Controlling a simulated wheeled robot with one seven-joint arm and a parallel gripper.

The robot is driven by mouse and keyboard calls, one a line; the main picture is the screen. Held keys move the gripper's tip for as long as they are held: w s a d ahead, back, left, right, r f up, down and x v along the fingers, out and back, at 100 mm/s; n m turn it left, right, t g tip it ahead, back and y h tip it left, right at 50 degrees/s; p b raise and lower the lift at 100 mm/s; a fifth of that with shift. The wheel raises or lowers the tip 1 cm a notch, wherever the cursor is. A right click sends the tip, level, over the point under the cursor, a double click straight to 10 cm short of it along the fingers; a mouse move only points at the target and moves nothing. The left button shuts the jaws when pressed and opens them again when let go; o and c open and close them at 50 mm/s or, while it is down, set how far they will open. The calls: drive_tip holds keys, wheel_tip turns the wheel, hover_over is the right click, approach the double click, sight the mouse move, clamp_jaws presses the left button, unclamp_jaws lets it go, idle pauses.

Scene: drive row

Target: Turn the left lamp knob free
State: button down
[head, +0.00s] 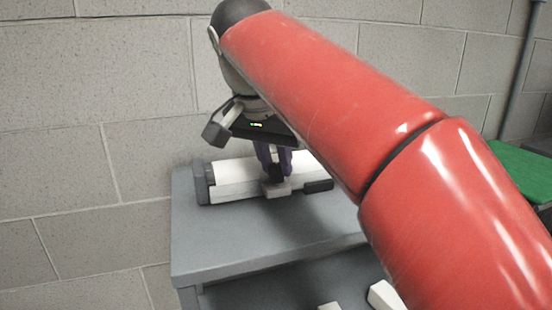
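A long white lamp body (233,181) with a dark grey end cap (202,184) lies on the grey table. A small light grey block (277,189) sits at its front side, with a dark piece, which may be the knob (276,173), on top. My gripper (274,171) points down over this block, its purple fingers on either side of the dark piece. Whether the fingers press on it is too small to tell. A flat dark piece (318,186) lies just right of the block. My red arm hides the right end of the lamp, so a second knob does not show.
The grey table top (240,240) is clear in front of the lamp. White pieces (385,296) lie on a lower surface at the front. A block wall (90,130) stands close behind. A green-topped surface (525,170) and a dark pole (518,75) are at the right.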

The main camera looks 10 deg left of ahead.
drive_tip(key=shift+n, duration=0.4)
drive_tip(key=n+y, duration=0.1)
drive_tip(key=n, duration=0.2)
drive_tip(key=shift+d+n+y, duration=0.2)
drive_tip(key=shift+n+y, duration=0.2)
drive_tip(key=n, duration=0.2)
drive_tip(key=n+y, duration=0.1)
drive_tip(key=n, duration=0.1)
drive_tip(key=shift+w+d+y, duration=0.1)
drive_tip(key=shift+y, duration=0.2)
drive_tip(key=n, duration=0.2)
drive_tip(key=n+g+y, duration=0.1)
drive_tip(key=n, duration=0.2)
drive_tip(key=shift+w+g, duration=0.1)
drive_tip(key=shift+g, duration=0.2)
drive_tip(key=n+g+y, duration=0.1)
drive_tip(key=n, duration=0.3)
drive_tip(key=shift+g, duration=0.3)
drive_tip(key=c, duration=1.5)
unclamp_jaws()
